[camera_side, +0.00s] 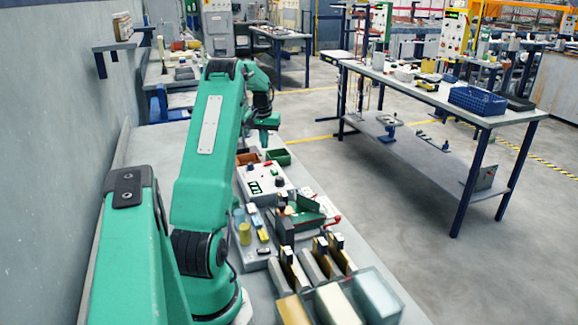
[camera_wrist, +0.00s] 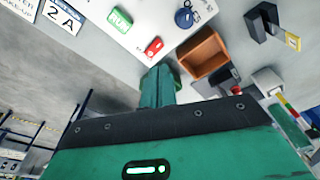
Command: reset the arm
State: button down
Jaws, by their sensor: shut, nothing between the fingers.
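My teal arm reaches away from the camera in the side view. My gripper (camera_side: 264,137) hangs at its far end above the bench, near a small brown bin (camera_side: 247,159) and a green bin (camera_side: 279,157). In the wrist view, my gripper's green fingers (camera_wrist: 160,84) are together with nothing seen between them. The brown bin shows open and apparently empty beside them in the wrist view (camera_wrist: 204,54). My wrist housing hides the lower part of that view.
A light control panel (camera_side: 264,183) with switches sits on the bench, closer than the bins. Racks with upright plates (camera_side: 318,260) and pale blocks (camera_side: 337,303) fill the near right. A wall runs along the left. A separate table (camera_side: 430,95) stands across the aisle.

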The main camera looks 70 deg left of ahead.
jog(key=shift+r, duration=0.55)
jog(key=w+d+r+m+t, duration=0.1)
jog(key=w+d+r+m, duration=0.2)
jog(key=d, duration=0.6)
jog(key=w+d+r, duration=0.3)
jog(key=d+r, duration=0.3)
jog(key=d, duration=0.3)
jog(key=w+d+r+m+t, duration=0.1)
jog(key=w+d+r+m, duration=0.2)
jog(key=d, duration=0.7)
jog(key=s+d+r+m+t, duration=0.1)
jog(key=s+d+r, duration=0.1)
jog(key=d, duration=0.5)
jog(key=s+d+r+m, duration=0.1)
jog(key=s+d, duration=0.2)
jog(key=d, duration=0.4)
jog(key=s+d+f+m+t+h, duration=0.1)
jog(key=s+d+f+m, duration=0.2)
jog(key=s+d, duration=0.6)
jog(key=shift+d+f+m+t+h, duration=0.3)
jog(key=shift+d+m+t, duration=0.15)
jog(key=shift+d, duration=0.6)
